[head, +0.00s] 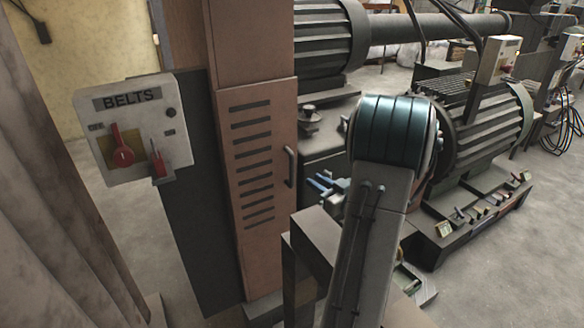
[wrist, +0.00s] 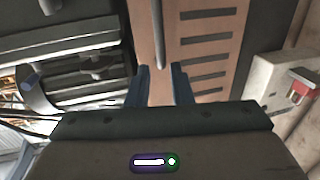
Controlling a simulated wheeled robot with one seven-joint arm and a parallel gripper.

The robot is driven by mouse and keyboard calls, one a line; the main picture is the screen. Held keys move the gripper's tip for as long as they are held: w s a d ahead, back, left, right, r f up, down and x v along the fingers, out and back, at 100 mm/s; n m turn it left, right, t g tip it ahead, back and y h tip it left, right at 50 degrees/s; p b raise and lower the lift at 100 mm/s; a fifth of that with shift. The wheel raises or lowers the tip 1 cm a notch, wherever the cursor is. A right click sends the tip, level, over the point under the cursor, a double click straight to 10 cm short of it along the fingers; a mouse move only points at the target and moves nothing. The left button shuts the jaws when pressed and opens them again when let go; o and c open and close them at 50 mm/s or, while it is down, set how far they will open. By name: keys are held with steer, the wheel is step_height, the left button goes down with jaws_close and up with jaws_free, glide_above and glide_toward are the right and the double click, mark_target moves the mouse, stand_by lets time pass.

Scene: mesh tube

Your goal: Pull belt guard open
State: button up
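The belt guard (head: 265,160) is a reddish-brown upright panel with several dark horizontal slots, left of centre in the head view. It sits flush in its frame and looks shut. Its grey vertical bar handle (head: 290,167) is on its right edge. My gripper (head: 322,184) has blue fingers and is just right of the handle, apart from it. In the wrist view my gripper (wrist: 162,70) is open and empty, its fingers spread. The handle (wrist: 157,35) shows beyond the fingertips, roughly in line with the gap, against the guard (wrist: 205,45).
A BELTS switch box (head: 140,128) with red levers stands left of the guard. It also shows at right in the wrist view (wrist: 282,85). Large ribbed motors (head: 490,125) stand at the right. Bare floor (head: 120,215) shows left of the guard.

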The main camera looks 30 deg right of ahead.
mark_target(293, 167)
steer(key=w, duration=0.3)
steer(key=w+a, duration=0.1)
steer(key=w, duration=0.6)
steer(key=shift+w+a, duration=0.3)
steer(key=shift+w, duration=0.1)
jaws_close()
